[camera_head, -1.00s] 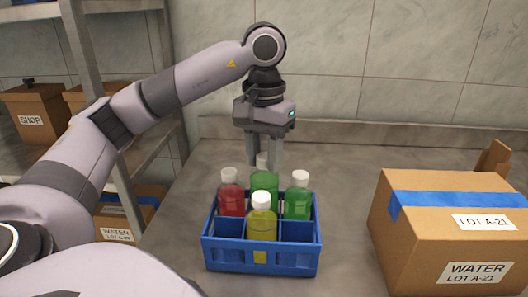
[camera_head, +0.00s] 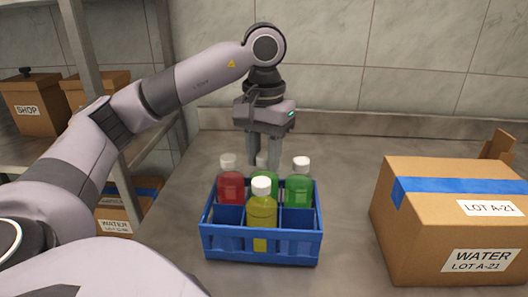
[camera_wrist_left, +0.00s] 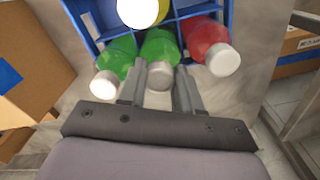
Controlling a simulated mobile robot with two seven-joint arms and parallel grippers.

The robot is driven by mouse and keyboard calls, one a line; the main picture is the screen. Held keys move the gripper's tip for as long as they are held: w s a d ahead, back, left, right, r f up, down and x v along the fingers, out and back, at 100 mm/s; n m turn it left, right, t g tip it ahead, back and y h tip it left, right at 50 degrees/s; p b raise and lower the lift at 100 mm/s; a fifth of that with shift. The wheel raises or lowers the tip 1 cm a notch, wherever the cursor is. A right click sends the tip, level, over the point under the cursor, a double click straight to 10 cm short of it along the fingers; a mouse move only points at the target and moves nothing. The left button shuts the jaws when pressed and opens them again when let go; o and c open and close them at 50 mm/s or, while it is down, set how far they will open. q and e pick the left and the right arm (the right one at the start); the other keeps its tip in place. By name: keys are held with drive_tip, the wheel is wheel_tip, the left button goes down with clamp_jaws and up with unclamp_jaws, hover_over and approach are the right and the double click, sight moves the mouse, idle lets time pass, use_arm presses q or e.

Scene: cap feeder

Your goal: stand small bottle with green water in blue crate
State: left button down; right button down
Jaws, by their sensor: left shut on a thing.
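The small green-water bottle (camera_head: 264,184) is in the back middle compartment of the blue crate (camera_head: 262,245). It looks upright, its lower part hidden behind the yellow bottle and the crate walls. My left gripper (camera_head: 262,158) comes from above and is shut around this bottle's white cap; in the left wrist view, the cap (camera_wrist_left: 160,76) sits between the two fingers. Whether the bottle rests on the crate floor cannot be seen. My right gripper is not in view.
The crate also holds a red bottle (camera_head: 230,186), a second green bottle (camera_head: 299,190) and a yellow bottle (camera_head: 262,212). The front corner compartments look empty. A cardboard WATER box (camera_head: 420,235) stands at right. Shelving (camera_head: 100,60) with boxes stands at left.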

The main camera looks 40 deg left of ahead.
use_arm(q)
drive_tip(key=shift+f, duration=0.1)
drive_tip(key=c, duration=0.7)
unclamp_jaws()
drive_tip(key=c, duration=0.4)
drive_tip(key=shift+o, duration=0.2)
drive_tip(key=shift+r+p, duration=1.45)
drive_tip(key=shift+r, duration=0.25)
wheel_tip(320, 180, up, 8)
drive_tip(key=p, duration=0.7)
drive_tip(key=shift+f+p, duration=0.15)
drive_tip(key=shift+p, duration=0.25)
